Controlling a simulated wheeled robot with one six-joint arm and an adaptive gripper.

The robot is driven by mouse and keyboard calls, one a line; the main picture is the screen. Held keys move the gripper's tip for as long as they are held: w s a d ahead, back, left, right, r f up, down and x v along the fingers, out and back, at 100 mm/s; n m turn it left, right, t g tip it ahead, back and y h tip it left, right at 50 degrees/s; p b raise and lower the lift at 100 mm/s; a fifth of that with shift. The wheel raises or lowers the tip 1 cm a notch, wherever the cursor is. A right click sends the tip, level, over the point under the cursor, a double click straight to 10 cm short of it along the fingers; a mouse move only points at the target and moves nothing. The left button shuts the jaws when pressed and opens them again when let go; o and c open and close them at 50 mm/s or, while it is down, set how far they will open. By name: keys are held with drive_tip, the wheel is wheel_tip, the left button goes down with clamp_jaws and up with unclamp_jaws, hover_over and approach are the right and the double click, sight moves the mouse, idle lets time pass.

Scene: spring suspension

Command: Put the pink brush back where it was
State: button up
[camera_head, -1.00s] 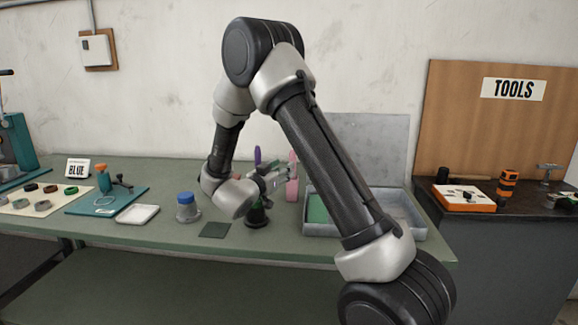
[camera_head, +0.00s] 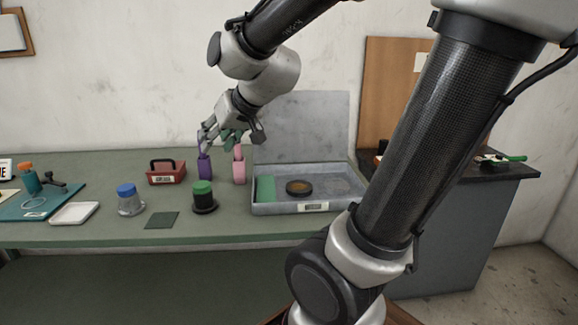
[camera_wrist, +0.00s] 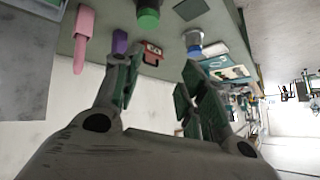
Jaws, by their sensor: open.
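The pink brush (camera_head: 238,150) stands upright in its pink holder (camera_head: 239,174) on the green bench; both also show at the upper left of the wrist view, the brush (camera_wrist: 79,54) and the holder (camera_wrist: 85,20). My gripper (camera_head: 231,136) is open above the holders, its fingers spread; in the wrist view nothing shows between the fingertips (camera_wrist: 158,76). The pink brush is apart from the fingers, outside the left finger in the wrist view. A purple holder (camera_head: 205,168) stands left of the pink one; its top lies close to my fingers, partly hidden.
A grey tray (camera_head: 335,207) with a dark round piece (camera_head: 299,187) is right of the holders. A red caddy (camera_head: 166,175), a green-capped bottle (camera_head: 203,197) and a blue-capped bottle (camera_head: 130,200) stand left. A dark green mat (camera_head: 162,220) lies at the front.

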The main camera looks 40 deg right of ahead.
drive_tip(key=s+d+f+g+h, duration=0.1)
drive_tip(key=s+d+g, duration=0.1)
drive_tip(key=s, duration=0.7)
drive_tip(key=s+d+f+g+h, duration=0.1)
drive_tip(key=s+d, duration=0.3)
drive_tip(key=s, duration=0.5)
drive_tip(key=shift+s+d+f+n+g, duration=0.2)
drive_tip(key=shift+s+d+n+g, duration=0.15)
drive_tip(key=shift+g, duration=0.55)
drive_tip(key=shift+a, duration=0.1)
